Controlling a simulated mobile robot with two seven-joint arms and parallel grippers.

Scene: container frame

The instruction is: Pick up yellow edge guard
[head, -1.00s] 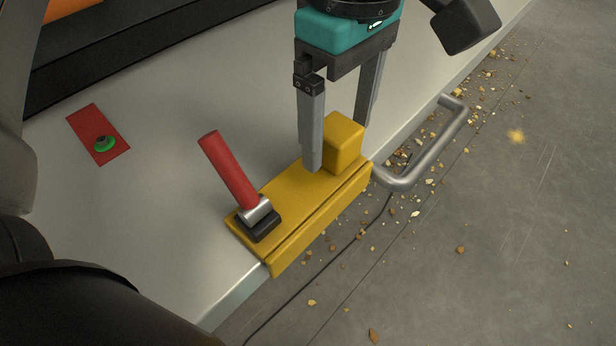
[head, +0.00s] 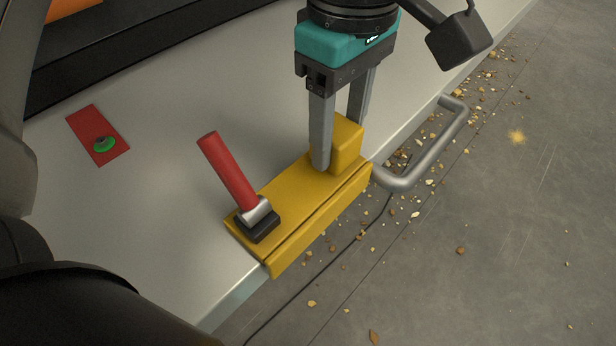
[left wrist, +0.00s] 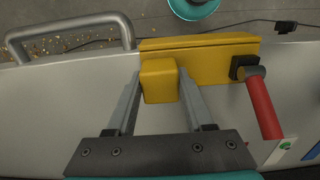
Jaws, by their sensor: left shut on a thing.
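The yellow edge guard (head: 315,205) lies along the edge of the pale worktop, its front face hanging over the side. A raised yellow block (head: 348,143) stands on its far end. My left gripper (head: 338,145) has its two grey fingers on either side of this block and is shut on it. In the left wrist view the block of the edge guard (left wrist: 158,84) sits between the fingertips (left wrist: 160,78). A red-handled clamp (head: 231,172) with a black foot stands tilted on the guard's near end. My right gripper is not in view.
A metal bar handle (head: 440,150) sticks out from the worktop edge just beyond the guard. Debris is scattered on the floor (head: 520,220).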

